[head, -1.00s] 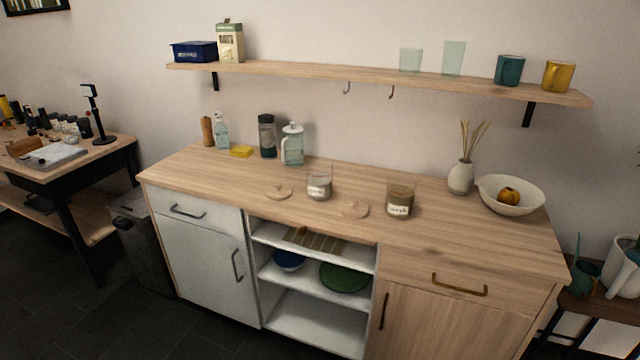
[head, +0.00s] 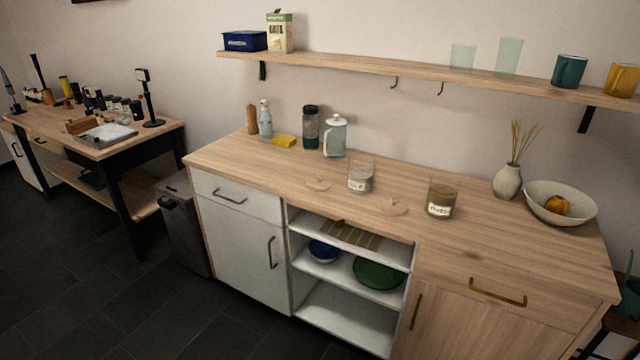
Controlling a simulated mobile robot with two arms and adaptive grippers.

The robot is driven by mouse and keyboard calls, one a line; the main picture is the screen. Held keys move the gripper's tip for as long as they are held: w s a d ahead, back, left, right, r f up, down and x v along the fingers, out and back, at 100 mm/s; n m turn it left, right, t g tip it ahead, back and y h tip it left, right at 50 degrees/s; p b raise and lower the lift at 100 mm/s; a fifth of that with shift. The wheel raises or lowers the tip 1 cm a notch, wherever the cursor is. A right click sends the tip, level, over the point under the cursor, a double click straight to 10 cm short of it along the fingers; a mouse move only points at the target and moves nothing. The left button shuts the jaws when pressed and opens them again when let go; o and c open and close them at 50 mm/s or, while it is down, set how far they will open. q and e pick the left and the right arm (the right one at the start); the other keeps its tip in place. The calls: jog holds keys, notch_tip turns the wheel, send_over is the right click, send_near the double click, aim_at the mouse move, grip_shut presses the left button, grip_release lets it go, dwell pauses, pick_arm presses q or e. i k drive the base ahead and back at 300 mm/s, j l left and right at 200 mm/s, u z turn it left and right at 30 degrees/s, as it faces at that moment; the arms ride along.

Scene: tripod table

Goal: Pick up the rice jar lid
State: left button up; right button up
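A glass jar with pale contents and a white label that seems to read "RICE" (head: 360,180) stands open on the wooden counter (head: 460,243). A flat round wooden lid (head: 318,183) lies on the counter just left of it, apart from the jar. A second similar lid (head: 394,206) lies between this jar and another open jar with brownish contents (head: 441,201), whose label is too small to read surely. Which lid belongs to which jar is not marked. Neither of my grippers is in view.
At the counter's back stand a white-topped glass pot (head: 335,137), a dark jar (head: 310,128), bottles and a yellow sponge (head: 284,141). A vase (head: 507,181) and a bowl (head: 560,206) are at right. A shelf (head: 400,68) hangs above. The counter's front middle is clear.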

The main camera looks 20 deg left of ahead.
aim_at(319, 183)
jog(key=i+l+u, duration=0.1)
jog(key=i, duration=1)
